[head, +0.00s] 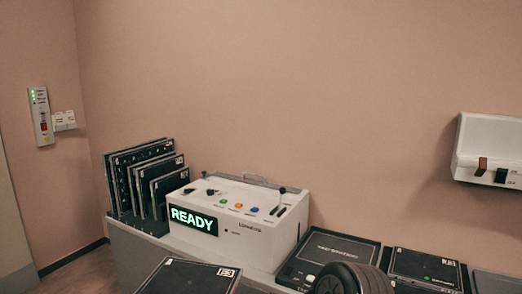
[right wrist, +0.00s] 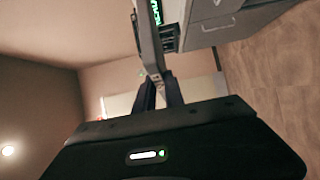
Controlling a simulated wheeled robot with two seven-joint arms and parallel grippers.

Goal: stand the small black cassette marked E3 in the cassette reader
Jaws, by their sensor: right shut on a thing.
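The white cassette reader (head: 262,238) stands on the bench, with a green READY display (head: 194,220), coloured buttons and a black lever on top. A dark cassette (head: 185,280) with a white-boxed label, too small to read for certain, shows at the bottom of the head view, in front of the reader and cut off by the frame. In the right wrist view my right gripper (right wrist: 160,92) is shut on a thin flat cassette (right wrist: 149,40), seen nearly edge-on. It appears to be the same cassette, held clear of the reader. My left gripper is in neither view.
Several dark cassettes (head: 122,178) stand upright in a rack left of the reader. A black station pad (head: 330,250) and another dark panel (head: 426,266) lie to the right. A white wall holder (head: 488,148) hangs at far right. The wall above the reader is clear.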

